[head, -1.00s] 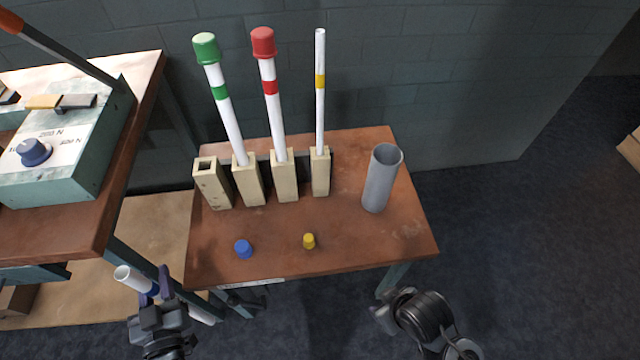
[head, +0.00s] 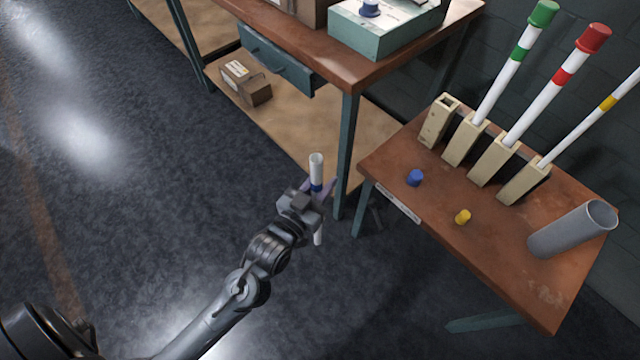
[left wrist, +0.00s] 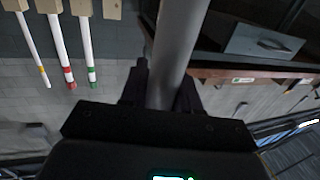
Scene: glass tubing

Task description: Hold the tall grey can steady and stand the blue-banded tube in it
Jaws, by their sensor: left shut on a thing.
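The blue-banded tube (head: 316,165) is white and open at its top, with a blue band. My left gripper (head: 318,192) is shut on it near the band and holds it roughly upright, off the table's left side. The tube also shows between the fingers in the left wrist view (left wrist: 178,45). The tall grey can (head: 570,231) stands on the small table at the right of the head view, its mouth open, well apart from the tube. My right gripper is not in view.
The small brown table (head: 500,290) carries wooden holders (head: 466,145) with green-, red- and yellow-banded tubes. A blue cap (head: 415,177) and a yellow cap (head: 462,216) lie in front. A taller bench (head: 300,45) with a teal box (head: 385,28) stands behind the tube.

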